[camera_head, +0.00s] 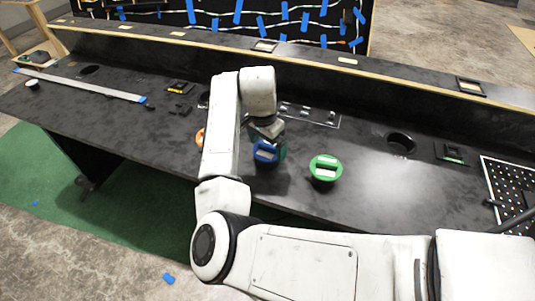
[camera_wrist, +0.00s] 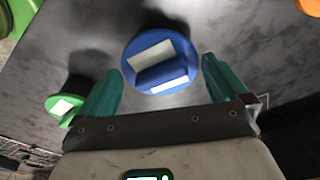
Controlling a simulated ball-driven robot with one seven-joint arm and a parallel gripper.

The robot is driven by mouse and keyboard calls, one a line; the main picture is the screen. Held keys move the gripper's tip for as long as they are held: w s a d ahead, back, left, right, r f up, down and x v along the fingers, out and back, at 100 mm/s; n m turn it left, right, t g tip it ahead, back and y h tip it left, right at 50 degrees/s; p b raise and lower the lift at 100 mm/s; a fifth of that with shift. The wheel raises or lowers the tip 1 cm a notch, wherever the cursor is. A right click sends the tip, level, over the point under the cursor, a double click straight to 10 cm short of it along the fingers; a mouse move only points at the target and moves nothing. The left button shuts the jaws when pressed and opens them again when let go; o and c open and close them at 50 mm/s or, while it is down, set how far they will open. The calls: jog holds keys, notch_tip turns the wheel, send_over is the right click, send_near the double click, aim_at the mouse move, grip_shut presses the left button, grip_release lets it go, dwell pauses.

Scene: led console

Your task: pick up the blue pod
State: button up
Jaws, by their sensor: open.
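The blue pod (camera_head: 264,152) is a round blue piece with a raised handle and white labels, near the front edge of the black console. In the wrist view the blue pod (camera_wrist: 160,60) lies between and slightly beyond the tips of my two teal fingers. My gripper (camera_wrist: 162,82) is open, with one finger on each side of the pod and no clear contact. In the head view my gripper (camera_head: 270,143) hangs over the pod and partly covers its far side. I cannot tell the exact height between them.
A green pod (camera_head: 325,170) stands to the right of the blue pod. An orange pod (camera_head: 199,138) is partly hidden behind my arm. The black console (camera_head: 390,185) has a round hole (camera_head: 400,143) and a perforated panel (camera_head: 512,190) at right. A raised ledge runs behind.

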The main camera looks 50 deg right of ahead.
aim_at(268, 149)
jog(key=f, duration=0.4)
jog(key=shift+d+f, duration=0.25)
jog(key=c, duration=0.6)
